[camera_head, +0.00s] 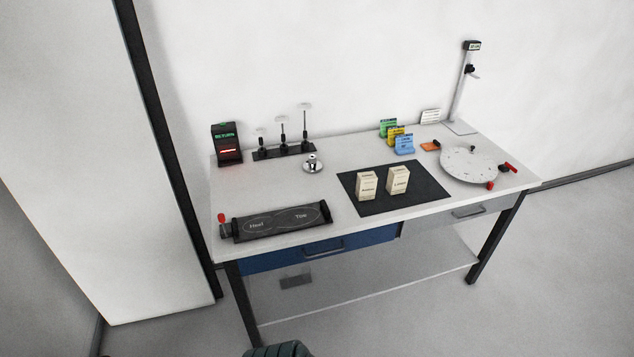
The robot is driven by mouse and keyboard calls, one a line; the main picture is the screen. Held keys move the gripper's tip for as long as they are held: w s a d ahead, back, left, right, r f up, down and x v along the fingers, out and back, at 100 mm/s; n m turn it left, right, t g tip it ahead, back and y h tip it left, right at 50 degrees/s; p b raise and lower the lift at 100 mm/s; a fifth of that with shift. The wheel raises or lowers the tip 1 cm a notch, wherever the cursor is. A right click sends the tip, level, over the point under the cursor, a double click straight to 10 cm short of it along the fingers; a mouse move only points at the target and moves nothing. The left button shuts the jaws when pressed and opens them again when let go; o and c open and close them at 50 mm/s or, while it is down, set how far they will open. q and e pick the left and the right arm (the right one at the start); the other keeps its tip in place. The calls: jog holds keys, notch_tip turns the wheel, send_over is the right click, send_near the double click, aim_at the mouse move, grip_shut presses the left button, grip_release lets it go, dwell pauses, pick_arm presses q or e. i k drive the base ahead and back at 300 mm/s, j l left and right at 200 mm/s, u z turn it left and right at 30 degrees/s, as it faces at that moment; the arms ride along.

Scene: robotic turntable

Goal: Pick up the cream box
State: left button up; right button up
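Two cream boxes stand upright side by side on a black mat (430,196) on the table. The left cream box (366,186) is a little nearer the front edge. The right cream box (397,180) stands a small gap away from it. Both have dark print too small to read. Neither of my grippers is in view, and nothing touches the boxes.
The white table (265,190) also holds a round grey turntable (469,166) with red handles, a black Heel/Toe board (283,221), a bell (313,163), coloured cards (397,139), a RETURN box (226,144) and a camera stand (460,95). A dark ribbed object (278,350) shows at the bottom edge.

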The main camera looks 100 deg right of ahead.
aim_at(366, 181)
jog(key=z, duration=3.6)
jog(key=i+l+u, duration=0.1)
jog(key=u, duration=0.3)
jog(key=i+l+u, duration=0.2)
jog(key=u, duration=0.2)
jog(key=i+l+u, duration=0.2)
jog(key=u, duration=0.2)
